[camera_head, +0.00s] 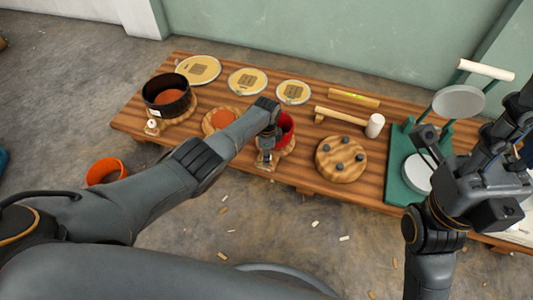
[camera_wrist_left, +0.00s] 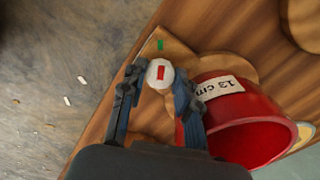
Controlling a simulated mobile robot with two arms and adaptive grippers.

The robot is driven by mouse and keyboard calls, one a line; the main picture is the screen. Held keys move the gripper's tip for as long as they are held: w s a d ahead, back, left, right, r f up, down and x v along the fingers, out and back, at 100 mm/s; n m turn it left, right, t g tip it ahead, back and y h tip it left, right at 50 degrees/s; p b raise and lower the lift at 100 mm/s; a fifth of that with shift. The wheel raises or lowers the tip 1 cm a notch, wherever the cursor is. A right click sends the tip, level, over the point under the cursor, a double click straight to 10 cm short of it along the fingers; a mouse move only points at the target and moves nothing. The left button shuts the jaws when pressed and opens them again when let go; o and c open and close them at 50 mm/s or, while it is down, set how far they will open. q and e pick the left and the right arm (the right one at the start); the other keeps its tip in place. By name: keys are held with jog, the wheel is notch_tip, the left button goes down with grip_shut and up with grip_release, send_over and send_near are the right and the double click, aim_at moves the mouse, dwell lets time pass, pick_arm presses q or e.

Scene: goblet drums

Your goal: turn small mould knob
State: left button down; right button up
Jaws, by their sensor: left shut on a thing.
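The small red mould (camera_head: 287,130) sits on a wooden base near the table's front edge. In the left wrist view the red mould (camera_wrist_left: 245,120) carries a "13 cm" label. Its knob (camera_wrist_left: 160,74) is round and white with a red stripe, at the base's corner beside a green mark (camera_wrist_left: 160,45) on the wood. My left gripper (camera_head: 267,154) is over this corner. In the wrist view its fingers (camera_wrist_left: 158,88) are on both sides of the knob, shut on it. My right gripper (camera_head: 465,150) is raised at the right; its finger opening is unclear.
A larger black mould (camera_head: 167,97) with its own knob (camera_head: 152,124) stands at the left. A round board with dark pegs (camera_head: 342,158), a mallet (camera_head: 375,125) and a green press (camera_head: 398,165) are to the right. Round discs (camera_head: 247,82) lie behind. An orange bucket (camera_head: 105,171) is on the floor.

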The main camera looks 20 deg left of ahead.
pick_arm(q)
jog(key=c, duration=1)
grip_release()
jog(key=shift+n, duration=0.3)
